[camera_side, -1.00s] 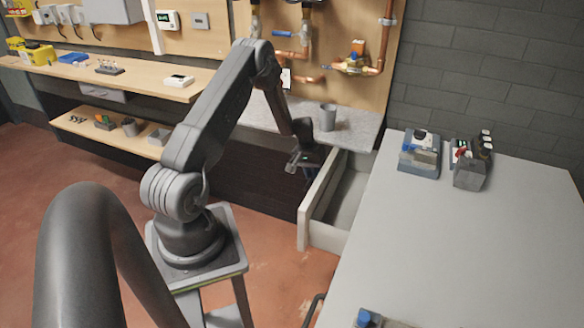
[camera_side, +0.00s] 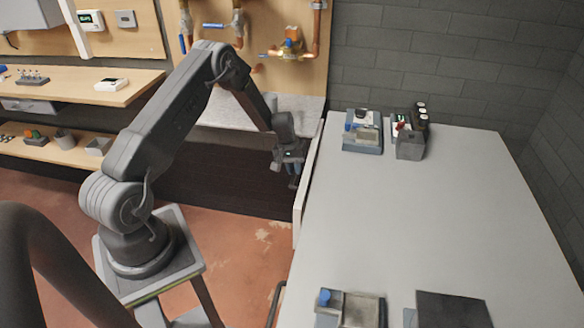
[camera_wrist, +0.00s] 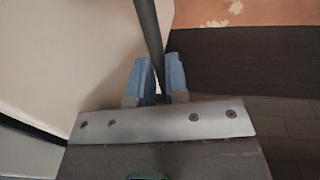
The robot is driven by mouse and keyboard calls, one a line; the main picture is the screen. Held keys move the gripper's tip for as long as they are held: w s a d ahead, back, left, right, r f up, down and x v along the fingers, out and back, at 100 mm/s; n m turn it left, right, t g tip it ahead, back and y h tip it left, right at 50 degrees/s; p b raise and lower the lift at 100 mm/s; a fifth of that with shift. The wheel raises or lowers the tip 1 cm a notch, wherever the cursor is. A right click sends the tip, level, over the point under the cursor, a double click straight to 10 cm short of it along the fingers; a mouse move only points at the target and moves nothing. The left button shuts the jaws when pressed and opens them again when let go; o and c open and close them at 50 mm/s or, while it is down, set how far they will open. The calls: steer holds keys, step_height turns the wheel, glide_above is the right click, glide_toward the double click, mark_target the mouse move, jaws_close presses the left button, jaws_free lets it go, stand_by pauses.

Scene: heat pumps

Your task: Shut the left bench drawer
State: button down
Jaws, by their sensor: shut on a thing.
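The drawer's pale cream front (camera_side: 308,180) stands close along the left edge of the grey bench top (camera_side: 400,220). No drawer interior shows; a small remaining gap cannot be ruled out. My gripper (camera_side: 294,172) is at the outer side of this front. In the wrist view, the blue fingers of my gripper (camera_wrist: 157,82) are shut on a dark grey bar handle (camera_wrist: 150,35), which runs between them. The cream drawer front also fills the left of the wrist view (camera_wrist: 75,50).
A second dark handle (camera_side: 275,303) shows at the bench's near left edge. Blue-grey devices (camera_side: 362,132) and a grey block (camera_side: 410,147) stand at the back of the bench top. More items (camera_side: 348,308) lie at its near edge. The middle is clear.

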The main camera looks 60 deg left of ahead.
steer(key=c, duration=1.1)
jaws_free()
steer(key=shift+r, duration=0.15)
steer(key=r, duration=0.4)
steer(key=s+a+r, duration=0.1)
steer(key=r, duration=0.4)
steer(key=s+a+r, duration=0.1)
steer(key=r, duration=0.3)
steer(key=shift+r, duration=0.15)
steer(key=shift+c, duration=0.3)
